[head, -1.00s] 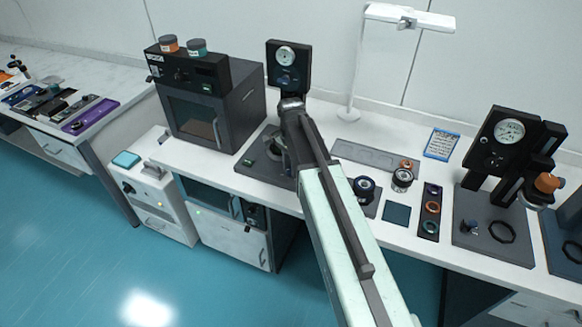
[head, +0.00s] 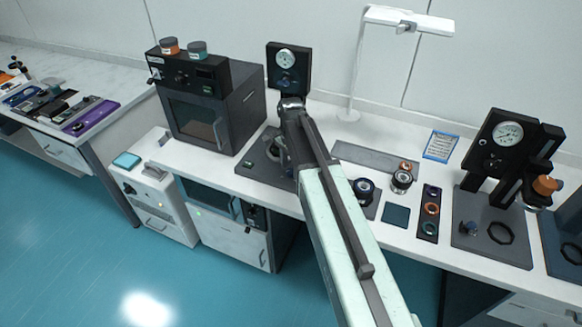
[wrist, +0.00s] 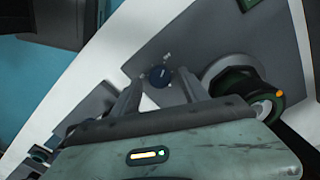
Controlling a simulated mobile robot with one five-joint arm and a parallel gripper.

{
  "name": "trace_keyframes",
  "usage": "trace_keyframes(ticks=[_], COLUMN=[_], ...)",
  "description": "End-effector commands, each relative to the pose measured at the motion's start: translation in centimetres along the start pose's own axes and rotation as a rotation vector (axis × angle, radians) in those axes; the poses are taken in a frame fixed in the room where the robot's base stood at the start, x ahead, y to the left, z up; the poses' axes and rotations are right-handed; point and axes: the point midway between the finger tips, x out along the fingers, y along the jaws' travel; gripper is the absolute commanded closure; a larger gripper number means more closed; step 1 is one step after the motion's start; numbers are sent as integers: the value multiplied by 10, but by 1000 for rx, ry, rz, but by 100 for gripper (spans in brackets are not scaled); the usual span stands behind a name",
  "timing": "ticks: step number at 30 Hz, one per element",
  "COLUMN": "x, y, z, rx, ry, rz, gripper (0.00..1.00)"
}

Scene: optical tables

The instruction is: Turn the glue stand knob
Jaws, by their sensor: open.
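A small dark blue knob (wrist: 160,76) sits on a grey base plate (wrist: 160,48) in the wrist view. My gripper (wrist: 159,82) is open, with one finger on each side of the knob in the picture. I see no finger clearly touching it. In the head view my arm reaches to a stand with a round gauge on a black upright panel (head: 288,67). The stand's grey base (head: 256,160) shows left of my arm. The knob on that base and my fingertips are hidden behind my arm there.
A dark round part with a green ring (wrist: 240,84) stands close right of my gripper. A dark oven-like box (head: 205,105) stands left of the stand. A second gauge stand (head: 505,135) is at the right. Several small parts lie between.

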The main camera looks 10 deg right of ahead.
Motion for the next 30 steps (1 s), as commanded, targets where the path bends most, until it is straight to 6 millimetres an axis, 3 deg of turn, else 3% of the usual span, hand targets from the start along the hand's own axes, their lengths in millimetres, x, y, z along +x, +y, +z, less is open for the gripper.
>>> trace_keyframes(ticks=[1,6,11,28,30], x=[-14,-47,-69,-64,-60], y=[0,0,0,0,15], z=[0,0,0,0,8], rx=[0,0,0,0,-1], ry=[0,0,0,0,0], rz=[0,0,0,0,0], gripper=[48,48,48,48,48])
